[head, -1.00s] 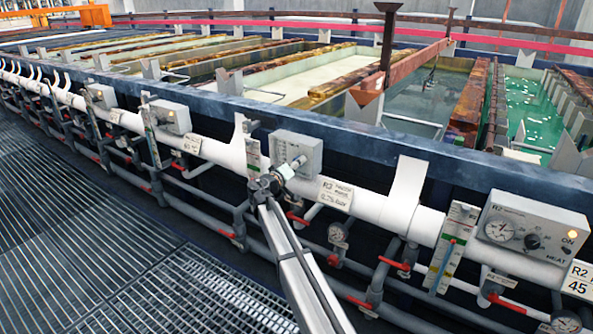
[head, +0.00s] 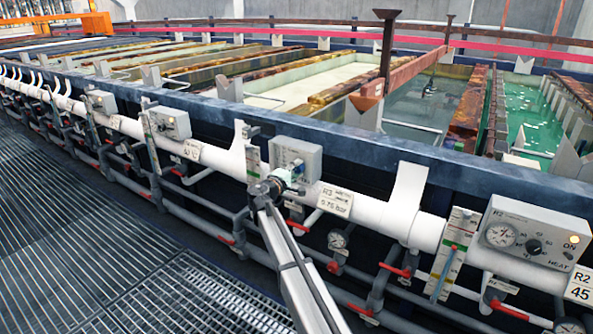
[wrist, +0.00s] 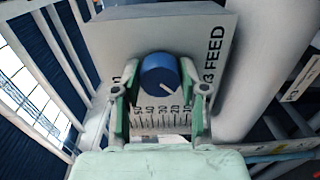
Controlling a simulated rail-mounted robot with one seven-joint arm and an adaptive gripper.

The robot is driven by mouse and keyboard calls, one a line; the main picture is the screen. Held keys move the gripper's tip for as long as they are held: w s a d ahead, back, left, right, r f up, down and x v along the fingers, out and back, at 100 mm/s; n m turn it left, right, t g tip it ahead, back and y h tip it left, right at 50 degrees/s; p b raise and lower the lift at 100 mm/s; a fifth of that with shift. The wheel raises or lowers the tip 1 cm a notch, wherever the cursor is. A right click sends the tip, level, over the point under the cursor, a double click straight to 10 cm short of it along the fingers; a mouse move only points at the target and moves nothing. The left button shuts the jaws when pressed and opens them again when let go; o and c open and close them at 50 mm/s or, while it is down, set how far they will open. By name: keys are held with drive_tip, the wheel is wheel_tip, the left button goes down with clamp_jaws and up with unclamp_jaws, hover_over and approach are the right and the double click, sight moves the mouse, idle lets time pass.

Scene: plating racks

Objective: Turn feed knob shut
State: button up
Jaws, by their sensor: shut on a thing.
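The feed box (head: 300,157) is a grey box on the front of the tank line in the head view. In the wrist view its face (wrist: 112,45) carries the word FEED and a printed number scale. The feed knob (wrist: 158,74) is round and blue with a pale pointer line slanting toward the lower right. My gripper (wrist: 160,88) is shut on the knob, one green-padded finger on each side. In the head view my gripper (head: 284,180) is at the front of the box and hides the knob.
A white pipe (head: 228,160) runs along the tanks below the box. A label plate (head: 335,200) hangs to the right of my gripper. Valves with red handles (head: 395,270) sit below. The heater box (head: 535,235) is farther right. The grated walkway (head: 90,240) is clear.

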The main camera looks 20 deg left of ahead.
drive_tip(key=shift+r, duration=0.1)
idle(0.4)
drive_tip(key=o, duration=1.1)
drive_tip(key=shift+w, duration=0.1)
drive_tip(key=shift+o, duration=0.2)
drive_tip(key=s+a, duration=0.2)
drive_tip(key=s, duration=1)
drive_tip(key=shift+a, duration=0.15)
